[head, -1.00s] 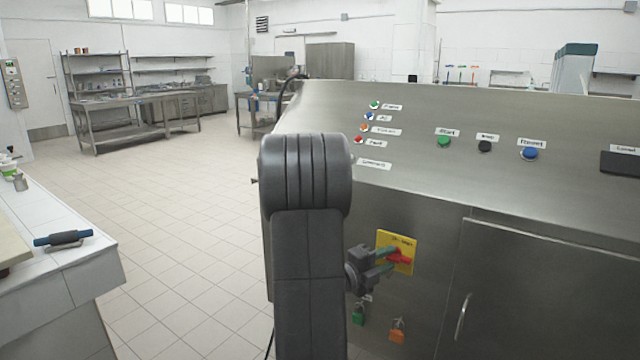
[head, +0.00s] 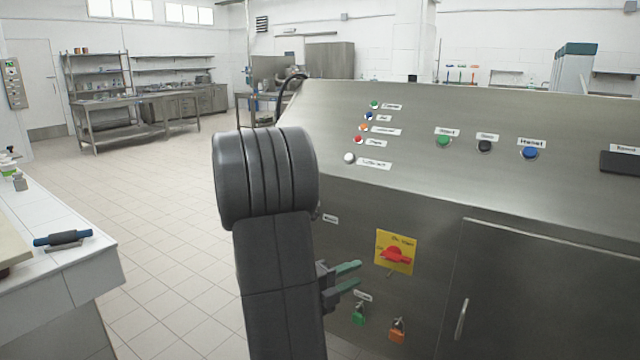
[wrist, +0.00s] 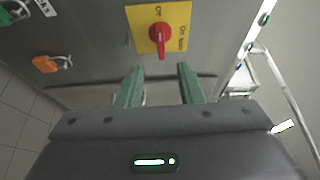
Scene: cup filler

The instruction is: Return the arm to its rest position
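My gripper (head: 347,277) is in front of the steel machine's front panel, to the left of and below the red rotary switch (head: 396,257) on its yellow plate (head: 394,240). Its two green fingers are apart with nothing between them. In the wrist view, my gripper (wrist: 158,85) is open and empty, and the red switch (wrist: 160,36) is ahead of the fingertips, apart from them. The switch handle points down in the wrist view. My dark arm link covers part of the panel in the head view.
A green padlock (head: 359,315) and an orange padlock (head: 397,331) hang below the switch. Several buttons and lamps sit on the sloped panel (head: 440,110). A door handle (head: 461,318) is at the right. A white counter (head: 60,260) stands at the left. The tiled floor between is clear.

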